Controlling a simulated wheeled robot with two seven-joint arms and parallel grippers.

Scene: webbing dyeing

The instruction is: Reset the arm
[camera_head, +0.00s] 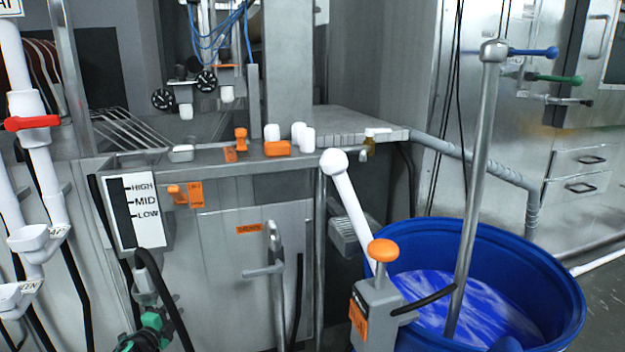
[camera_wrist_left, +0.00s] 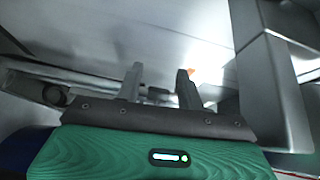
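My left gripper (camera_wrist_left: 158,82) shows in the left wrist view with its two grey fingers apart and nothing between them. Its green body fills the bottom of that view, and a grey metal surface lies beyond the fingers. In the head view a green and black part (camera_head: 146,335) shows at the lower left edge, in front of the grey machine; I cannot tell for sure that it belongs to my left gripper. My right gripper cannot be made out in either view.
A grey machine (camera_head: 225,270) with a HIGH/MID/LOW panel (camera_head: 134,211) stands ahead. A blue barrel (camera_head: 565,290) of blue liquid, with a metal rod (camera_head: 475,190) in it, stands at right. A grey box with an orange knob (camera_head: 383,250) stands at its left rim. White pipes (camera_head: 42,165) line the left.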

